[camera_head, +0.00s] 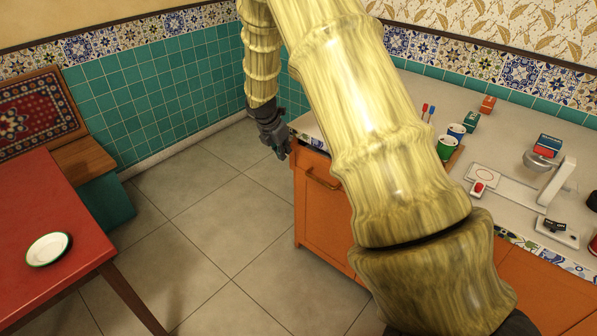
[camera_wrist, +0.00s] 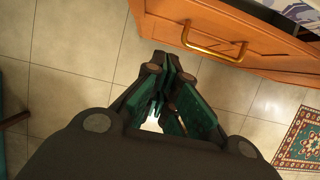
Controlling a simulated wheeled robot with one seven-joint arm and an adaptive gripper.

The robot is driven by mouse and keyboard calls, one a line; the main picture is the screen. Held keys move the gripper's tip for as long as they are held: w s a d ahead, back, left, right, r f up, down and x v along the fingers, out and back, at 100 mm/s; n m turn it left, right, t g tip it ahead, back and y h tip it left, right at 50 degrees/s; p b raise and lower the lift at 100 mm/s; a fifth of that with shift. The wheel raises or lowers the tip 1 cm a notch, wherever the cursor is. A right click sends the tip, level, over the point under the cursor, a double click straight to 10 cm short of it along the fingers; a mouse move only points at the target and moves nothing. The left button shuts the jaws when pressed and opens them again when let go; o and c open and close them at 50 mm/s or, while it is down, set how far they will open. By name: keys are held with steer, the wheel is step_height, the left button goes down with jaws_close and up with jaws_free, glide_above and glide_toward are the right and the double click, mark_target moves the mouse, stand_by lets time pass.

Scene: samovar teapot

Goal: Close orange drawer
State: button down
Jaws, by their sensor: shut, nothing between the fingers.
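The orange drawer front (camera_head: 311,168) with a brass handle is at the left end of the orange cabinet in the head view. In the wrist view, the orange drawer (camera_wrist: 170,12) and its brass handle (camera_wrist: 215,46) fill the upper right. My gripper (camera_head: 282,153) hangs in front of and left of the cabinet in the head view, apart from the drawer. In the wrist view, my gripper (camera_wrist: 168,63) is shut and empty, with its fingertips below and left of the handle. My arm hides part of the cabinet, and how far the drawer stands out is unclear.
A red table (camera_head: 20,205) with a white plate (camera_head: 48,248) and a bench (camera_head: 90,155) stand at left. The tiled floor (camera_head: 220,230) between is clear. A patterned rug (camera_wrist: 300,140) lies at right in the wrist view.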

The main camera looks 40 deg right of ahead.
mark_target(307, 154)
steer(key=shift+w+d+f+p, duration=0.1)
steer(key=shift+w+d+f, duration=0.1)
steer(key=shift+d+f, duration=1.2)
steer(key=shift+w+d+f+p, duration=0.1)
steer(key=shift+w+d+f, duration=0.15)
steer(key=shift+d+f, duration=1.15)
steer(key=shift+w+d+f+p, duration=0.1)
steer(key=shift+w+d+f, duration=0.1)
steer(key=shift+d+f, duration=1.2)
steer(key=shift+a+f, duration=0.35)
steer(key=shift+w+d+p, duration=0.2)
steer(key=shift+d+p, duration=0.15)
steer(key=shift+d, duration=0.8)
steer(key=shift+w+d+p, duration=0.2)
steer(key=shift+d+p, duration=0.1)
steer(key=shift+d, duration=0.85)
steer(key=shift+r, duration=0.1)
steer(key=shift+d, duration=0.15)
